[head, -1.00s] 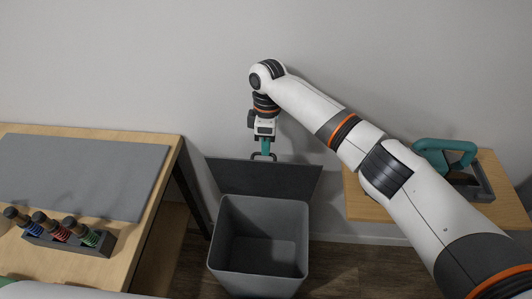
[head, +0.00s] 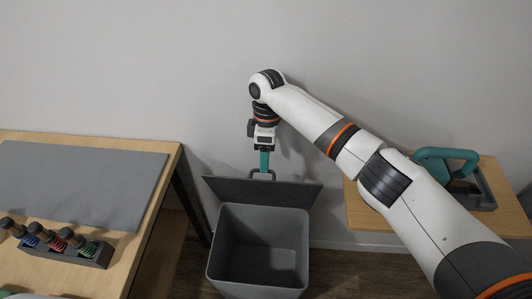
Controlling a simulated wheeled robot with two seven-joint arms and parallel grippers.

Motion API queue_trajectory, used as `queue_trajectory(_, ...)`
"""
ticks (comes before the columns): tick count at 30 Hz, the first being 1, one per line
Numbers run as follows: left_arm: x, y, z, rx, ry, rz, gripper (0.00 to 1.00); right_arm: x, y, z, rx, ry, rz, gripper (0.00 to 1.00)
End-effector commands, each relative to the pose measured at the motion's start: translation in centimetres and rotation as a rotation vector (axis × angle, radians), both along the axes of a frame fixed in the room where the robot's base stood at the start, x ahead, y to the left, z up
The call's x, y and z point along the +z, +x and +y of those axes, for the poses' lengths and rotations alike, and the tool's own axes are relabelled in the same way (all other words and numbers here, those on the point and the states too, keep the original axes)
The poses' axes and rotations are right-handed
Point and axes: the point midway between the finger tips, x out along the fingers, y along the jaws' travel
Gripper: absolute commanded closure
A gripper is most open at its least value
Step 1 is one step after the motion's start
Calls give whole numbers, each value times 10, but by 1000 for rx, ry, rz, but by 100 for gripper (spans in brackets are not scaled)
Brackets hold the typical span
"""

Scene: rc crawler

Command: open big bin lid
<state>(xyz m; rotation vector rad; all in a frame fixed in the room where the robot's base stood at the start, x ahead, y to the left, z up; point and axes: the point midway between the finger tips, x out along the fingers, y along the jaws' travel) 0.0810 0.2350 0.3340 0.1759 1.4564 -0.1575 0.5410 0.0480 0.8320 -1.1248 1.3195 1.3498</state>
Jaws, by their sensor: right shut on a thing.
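The big grey bin (head: 226,255) stands on the floor between two tables, and its dark inside shows with nothing visible in it. Its lid (head: 225,187) is up at the back edge of the opening, near the wall, with its face towards me. A dark loop handle (head: 252,174) shows at the lid's upper edge. My right gripper (head: 264,168) points down and its teal fingers are shut on the handle. The lid's back side is hidden. My left gripper is not in view.
A wooden table with a grey mat (head: 90,182) and a rack of several dark-topped tools (head: 68,252) is at the left. A wooden table (head: 365,212) at the right bears a grey tray with a teal-handled thing (head: 446,155). The wall is close behind the bin.

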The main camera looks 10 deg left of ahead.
Motion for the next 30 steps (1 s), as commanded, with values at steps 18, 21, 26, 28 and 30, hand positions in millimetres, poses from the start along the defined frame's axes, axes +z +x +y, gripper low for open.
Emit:
queue_trajectory(18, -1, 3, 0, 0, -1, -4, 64, -19, -2, -4, -11, -11, 2, 69)
queue_trajectory(21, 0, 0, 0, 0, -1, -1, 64, -17, -2, -4, -10, -10, 2, 69)
queue_trajectory(26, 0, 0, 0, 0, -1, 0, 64, -16, -1, -3, -10, -9, 0, 69)
queue_trajectory(28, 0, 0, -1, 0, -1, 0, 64, -15, -1, -3, -10, -8, 0, 69)
queue_trajectory(30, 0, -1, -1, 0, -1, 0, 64, -15, -1, -3, -10, -8, -1, 69)
